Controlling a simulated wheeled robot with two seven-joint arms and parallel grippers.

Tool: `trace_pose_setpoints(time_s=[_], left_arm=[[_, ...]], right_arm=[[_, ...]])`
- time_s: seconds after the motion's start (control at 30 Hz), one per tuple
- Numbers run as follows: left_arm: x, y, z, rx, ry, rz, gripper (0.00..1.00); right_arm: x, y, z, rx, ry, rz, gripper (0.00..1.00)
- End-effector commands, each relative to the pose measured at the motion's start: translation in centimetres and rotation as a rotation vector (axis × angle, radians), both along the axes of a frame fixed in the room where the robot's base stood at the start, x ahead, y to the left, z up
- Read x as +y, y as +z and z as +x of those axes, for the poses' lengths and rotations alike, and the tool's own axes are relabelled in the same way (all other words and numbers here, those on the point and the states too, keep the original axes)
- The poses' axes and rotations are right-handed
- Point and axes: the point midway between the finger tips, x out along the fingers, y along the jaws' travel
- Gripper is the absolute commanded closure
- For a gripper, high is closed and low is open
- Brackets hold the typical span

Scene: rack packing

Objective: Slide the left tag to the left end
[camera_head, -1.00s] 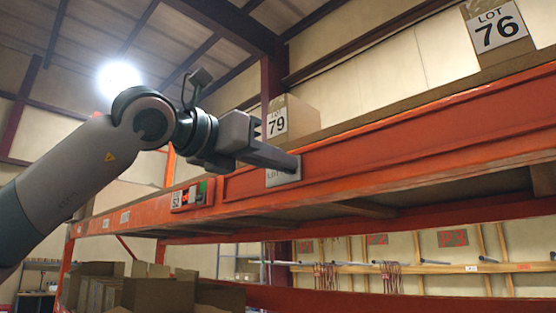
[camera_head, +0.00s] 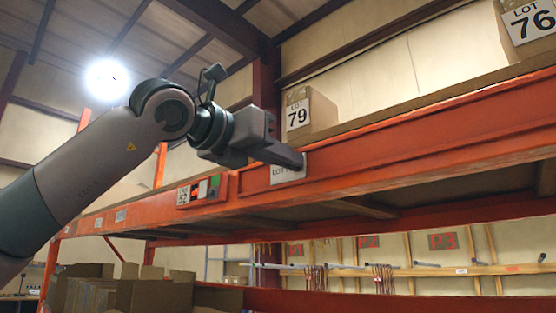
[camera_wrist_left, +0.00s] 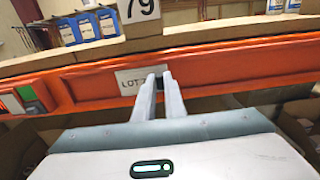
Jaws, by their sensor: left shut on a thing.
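The tag (camera_head: 280,173) is a small pale plate with "LOT" lettering on the front of the orange shelf beam (camera_head: 400,155). It also shows in the left wrist view (camera_wrist_left: 132,88), partly covered by the fingers. My left gripper (camera_head: 301,162) is shut at the tag's right edge, against the beam face. Its two fingers (camera_wrist_left: 159,80) are close together in the wrist view and hide the tag's right part. My right gripper is not in view.
Left of the tag, a module (camera_head: 201,190) with a "52" label and red and green parts sits on the beam, with bare beam between. Smaller labels (camera_head: 120,215) lie farther left. Boxes marked 79 (camera_head: 312,108) and 76 (camera_head: 530,25) stand above. Open cartons (camera_head: 140,292) are below.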

Motion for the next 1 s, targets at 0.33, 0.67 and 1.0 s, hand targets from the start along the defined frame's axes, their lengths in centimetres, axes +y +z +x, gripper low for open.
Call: trace_pose_setpoints(time_s=[0.33, 0.67, 1.0], left_arm=[[2.6, 0.4, 2.8, -0.003, 0.003, -0.007, 1.0], [5.6, 0.5, 5.7, -0.006, 0.002, -0.007, 1.0], [5.7, 0.4, 5.7, -0.007, 0.001, -0.006, 0.83]], right_arm=[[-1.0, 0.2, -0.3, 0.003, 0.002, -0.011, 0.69], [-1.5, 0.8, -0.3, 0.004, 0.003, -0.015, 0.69], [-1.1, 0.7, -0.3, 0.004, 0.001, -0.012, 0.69]])
